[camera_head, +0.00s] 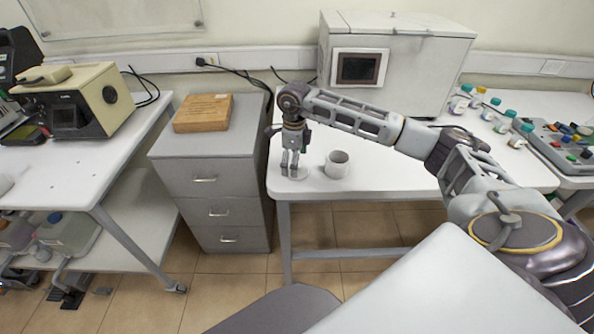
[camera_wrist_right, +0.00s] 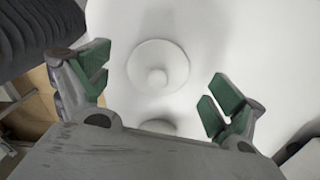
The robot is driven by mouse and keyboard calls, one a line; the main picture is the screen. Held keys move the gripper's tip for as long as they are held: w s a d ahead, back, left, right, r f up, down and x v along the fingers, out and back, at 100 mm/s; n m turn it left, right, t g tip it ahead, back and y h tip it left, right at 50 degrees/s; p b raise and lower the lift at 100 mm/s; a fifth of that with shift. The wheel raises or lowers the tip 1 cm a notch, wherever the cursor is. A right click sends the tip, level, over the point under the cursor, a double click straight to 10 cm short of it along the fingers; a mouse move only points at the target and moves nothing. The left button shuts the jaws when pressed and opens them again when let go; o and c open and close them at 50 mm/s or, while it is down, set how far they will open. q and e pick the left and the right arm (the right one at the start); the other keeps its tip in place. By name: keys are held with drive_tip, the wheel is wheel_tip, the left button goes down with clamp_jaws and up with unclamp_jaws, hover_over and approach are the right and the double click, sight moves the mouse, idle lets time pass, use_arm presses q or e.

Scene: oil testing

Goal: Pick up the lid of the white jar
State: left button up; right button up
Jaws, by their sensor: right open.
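The white jar (camera_head: 337,164) stands upright on the white table, and its top looks open. The round white lid (camera_head: 299,174) lies on the table just left of the jar, under my right gripper (camera_head: 290,168). In the right wrist view the lid (camera_wrist_right: 158,66) shows as a disc with a small knob in its middle, knob towards the camera. My right gripper (camera_wrist_right: 160,95) is open, with its green-padded fingers on either side of the lid and apart from it. My left gripper is not in view.
A large white machine (camera_head: 390,65) stands at the back of the table (camera_head: 400,178). Several small bottles (camera_head: 490,110) stand at the right. A grey drawer cabinet (camera_head: 210,160) with a wooden box (camera_head: 203,113) stands at the left, across a narrow gap.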

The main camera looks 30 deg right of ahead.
drive_tip(key=shift+f, duration=0.95)
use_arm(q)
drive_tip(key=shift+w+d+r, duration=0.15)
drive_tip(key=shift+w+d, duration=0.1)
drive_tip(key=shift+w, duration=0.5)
use_arm(e)
drive_tip(key=c, duration=0.9)
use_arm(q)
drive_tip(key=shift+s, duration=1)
use_arm(e)
drive_tip(key=shift+c, duration=0.4)
